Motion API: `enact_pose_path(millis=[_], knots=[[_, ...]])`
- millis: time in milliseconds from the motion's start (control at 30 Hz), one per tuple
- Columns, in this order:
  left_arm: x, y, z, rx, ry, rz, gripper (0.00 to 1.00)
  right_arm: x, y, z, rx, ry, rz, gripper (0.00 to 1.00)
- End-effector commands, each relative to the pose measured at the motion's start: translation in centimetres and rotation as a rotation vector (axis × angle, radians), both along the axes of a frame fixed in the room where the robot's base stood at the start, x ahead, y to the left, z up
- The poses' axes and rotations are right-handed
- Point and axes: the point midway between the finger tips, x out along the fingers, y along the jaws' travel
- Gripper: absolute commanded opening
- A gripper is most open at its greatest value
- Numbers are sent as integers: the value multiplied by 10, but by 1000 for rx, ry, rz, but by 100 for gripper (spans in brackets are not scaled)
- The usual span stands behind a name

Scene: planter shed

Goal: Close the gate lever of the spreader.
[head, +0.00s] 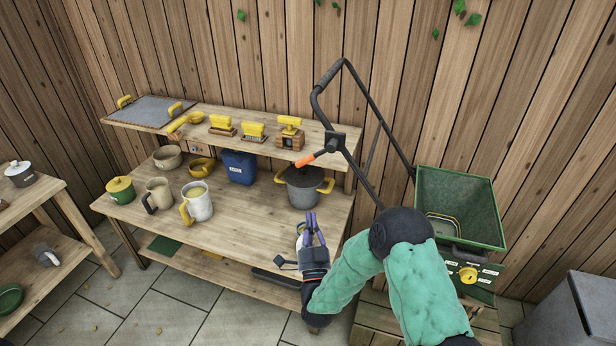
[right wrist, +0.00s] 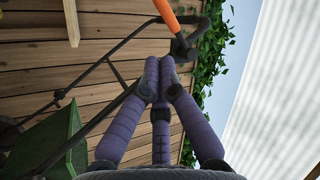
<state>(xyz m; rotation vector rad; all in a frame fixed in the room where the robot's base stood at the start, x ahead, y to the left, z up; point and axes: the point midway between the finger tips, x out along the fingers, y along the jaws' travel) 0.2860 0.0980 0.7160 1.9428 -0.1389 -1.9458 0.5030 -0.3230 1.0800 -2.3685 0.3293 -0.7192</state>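The spreader stands at the right with a green hopper (head: 458,200) and a black push handle (head: 345,90). Its orange gate lever (head: 318,154) sticks out to the lower left from a black bracket on the handle, above the dark pot. In the right wrist view the orange lever (right wrist: 167,14) is at the top, joined to the black bracket (right wrist: 183,47). My right gripper (head: 310,217) is below the lever in the head view, apart from it. Its purple fingertips (right wrist: 159,70) are together with nothing between them. My left gripper is not in view.
A wooden bench (head: 245,215) holds a dark pot (head: 303,190), a blue canister (head: 240,167) and mugs. Its upper shelf (head: 225,125) carries yellow-handled tools. A yellow knob (head: 468,275) is on the spreader's front. A grey box (head: 575,310) stands at the lower right.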

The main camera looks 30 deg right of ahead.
Motion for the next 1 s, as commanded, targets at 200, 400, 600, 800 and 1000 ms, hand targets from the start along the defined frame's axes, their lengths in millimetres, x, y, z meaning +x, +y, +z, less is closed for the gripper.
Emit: enact_pose_path(millis=[200,400,600,800,1000], knots=[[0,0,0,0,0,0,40,13,-9,13,-4,-21,-6,0],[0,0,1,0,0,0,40,42,-23,28,-3,-20,-6,0],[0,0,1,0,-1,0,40,73,-38,43,-3,-19,-5,0],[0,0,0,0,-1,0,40,97,-50,56,-3,-18,-4,0],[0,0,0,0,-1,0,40,109,-56,62,-2,-16,-4,0]])
